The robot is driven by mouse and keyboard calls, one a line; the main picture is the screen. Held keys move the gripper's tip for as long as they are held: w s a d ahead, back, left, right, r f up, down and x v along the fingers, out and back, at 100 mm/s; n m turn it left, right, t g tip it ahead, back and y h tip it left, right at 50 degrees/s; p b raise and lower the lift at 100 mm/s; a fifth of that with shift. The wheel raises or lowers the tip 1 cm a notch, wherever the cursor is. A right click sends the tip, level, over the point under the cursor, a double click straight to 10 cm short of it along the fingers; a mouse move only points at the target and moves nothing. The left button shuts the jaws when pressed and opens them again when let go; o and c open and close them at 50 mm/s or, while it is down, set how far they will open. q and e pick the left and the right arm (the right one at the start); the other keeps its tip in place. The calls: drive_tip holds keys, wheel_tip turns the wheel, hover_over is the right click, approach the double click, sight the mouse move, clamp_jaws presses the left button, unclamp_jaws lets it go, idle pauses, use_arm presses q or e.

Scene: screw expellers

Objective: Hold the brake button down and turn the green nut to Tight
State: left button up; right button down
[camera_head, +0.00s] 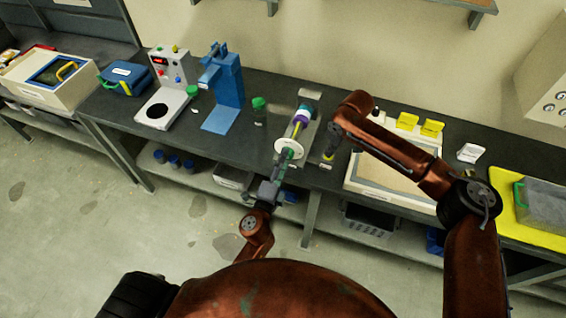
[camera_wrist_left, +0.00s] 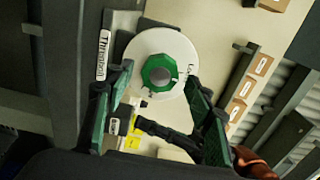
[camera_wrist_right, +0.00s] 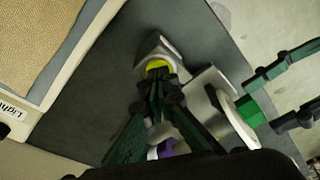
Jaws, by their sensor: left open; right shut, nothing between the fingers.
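The green nut (camera_wrist_left: 158,73) is an octagonal ring at the centre of the white disc (camera_wrist_left: 180,52), facing my left gripper. It also shows in the right wrist view (camera_wrist_right: 248,107). My left gripper (camera_head: 286,158) is open. In its wrist view, its fingers (camera_wrist_left: 162,78) stand on either side of the nut, apart from it. The brake button (camera_wrist_right: 157,64) is yellow, on a small grey block beside the machine. My right gripper (camera_wrist_right: 157,88) is shut and empty, its tips overlapping the button's edge; I cannot tell whether the button is pressed. The Tight mark is not readable.
The machine has a yellow shaft and a purple ring (camera_head: 303,114) behind the disc. A blue press (camera_head: 226,88) and a scale (camera_head: 163,107) stand left on the dark bench. A sand-coloured tray (camera_head: 385,182) lies right of the button. A green knob (camera_head: 258,103) stands nearby.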

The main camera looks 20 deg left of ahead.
use_arm(q)
drive_tip(key=shift+w, duration=1.4)
idle(0.5)
drive_tip(key=shift+s, duration=0.2)
drive_tip(key=shift+c, duration=0.5)
drive_tip(key=c, duration=0.8)
drive_tip(key=shift+o, duration=0.2)
drive_tip(key=m, duration=0.8)
